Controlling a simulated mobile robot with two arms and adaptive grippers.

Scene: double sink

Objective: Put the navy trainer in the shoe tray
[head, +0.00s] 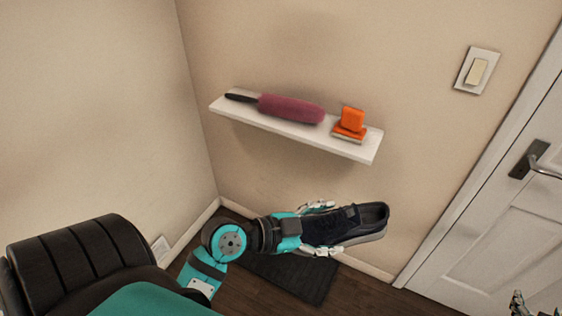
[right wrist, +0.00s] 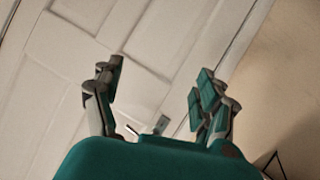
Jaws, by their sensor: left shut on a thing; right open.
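The navy trainer (head: 362,222) has a dark upper and a pale sole. My left gripper (head: 322,228) is shut on it near one end and holds it up in the air, with its opening end pointing right. A dark ribbed mat or tray (head: 300,278) lies on the floor below, partly hidden by my left arm and the trainer; I cannot tell whether it is the shoe tray. My right gripper (right wrist: 155,95) is open and empty, facing the white door. Only a bit of it shows at the head view's lower right edge (head: 518,303).
A white wall shelf (head: 290,127) above holds a duster with a pink head (head: 290,108) and an orange brush-like thing (head: 350,121). A white door (head: 510,220) with a dark handle (head: 530,160) is at right.

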